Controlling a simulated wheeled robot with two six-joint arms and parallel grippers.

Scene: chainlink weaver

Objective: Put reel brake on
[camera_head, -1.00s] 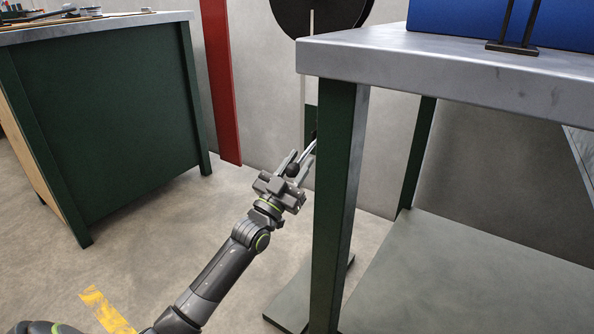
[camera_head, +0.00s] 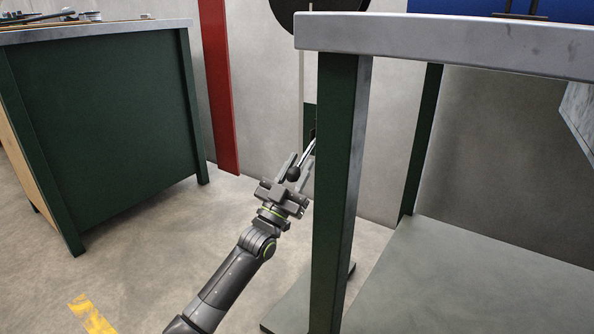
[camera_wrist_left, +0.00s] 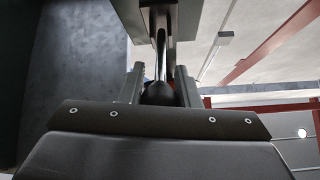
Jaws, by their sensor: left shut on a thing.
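The reel brake shows as a metal lever with a black ball knob (camera_head: 293,173). Its rod (camera_head: 307,153) slants up and right toward a dark pivot partly hidden by the table leg. My left gripper (camera_head: 293,172) has its fingers either side of the lever at the knob and is shut on it. In the left wrist view the black knob (camera_wrist_left: 160,93) sits between the two fingers, with the lever rod running away from it. Part of the black reel disc (camera_head: 317,12) shows above, cut by the frame top. My right gripper is not in view.
The table's green leg (camera_head: 333,190) stands just right of my left gripper, under its grey top (camera_head: 440,45). A green workbench (camera_head: 105,130) is at the left. A red post (camera_head: 219,90) stands by the wall. Open floor lies between bench and leg.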

